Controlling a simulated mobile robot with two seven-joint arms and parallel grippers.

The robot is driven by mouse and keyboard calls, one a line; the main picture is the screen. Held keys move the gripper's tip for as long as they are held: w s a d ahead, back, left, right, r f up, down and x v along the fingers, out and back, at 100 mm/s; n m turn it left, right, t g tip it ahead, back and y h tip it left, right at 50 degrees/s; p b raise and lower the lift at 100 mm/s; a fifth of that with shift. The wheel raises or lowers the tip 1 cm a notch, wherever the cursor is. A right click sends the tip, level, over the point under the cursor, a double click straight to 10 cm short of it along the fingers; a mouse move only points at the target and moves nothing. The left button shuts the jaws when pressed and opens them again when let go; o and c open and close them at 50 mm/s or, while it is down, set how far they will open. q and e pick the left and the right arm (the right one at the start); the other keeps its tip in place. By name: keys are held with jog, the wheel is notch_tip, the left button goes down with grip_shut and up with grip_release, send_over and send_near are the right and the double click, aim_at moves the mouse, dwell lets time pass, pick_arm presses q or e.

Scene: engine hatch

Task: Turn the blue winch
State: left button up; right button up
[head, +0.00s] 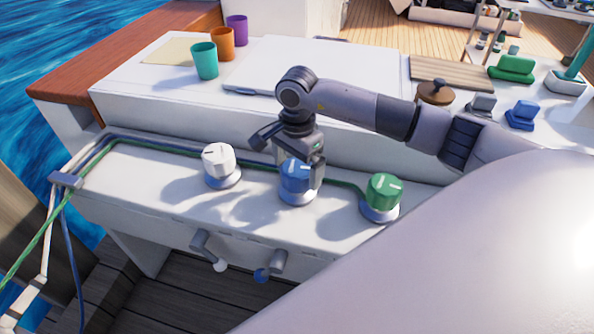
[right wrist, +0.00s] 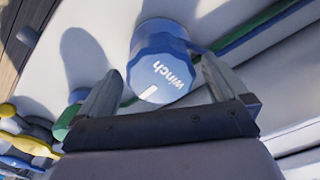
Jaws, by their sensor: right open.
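The blue winch (head: 297,181) stands between a white winch and a green winch on the white bench. My left gripper is not in view.
The white winch (head: 219,163) and green winch (head: 381,195) stand close on either side. Ropes run along the bench behind them. Handles (head: 270,268) stick out of the front face. Teal (head: 204,61), orange and purple cups stand at the back left.

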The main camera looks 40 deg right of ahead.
jog(key=shift+f, duration=0.75)
jog(key=c, duration=1)
jog(key=shift+m, duration=0.3)
jog(key=m, duration=0.3)
jog(key=shift+m, duration=2.2)
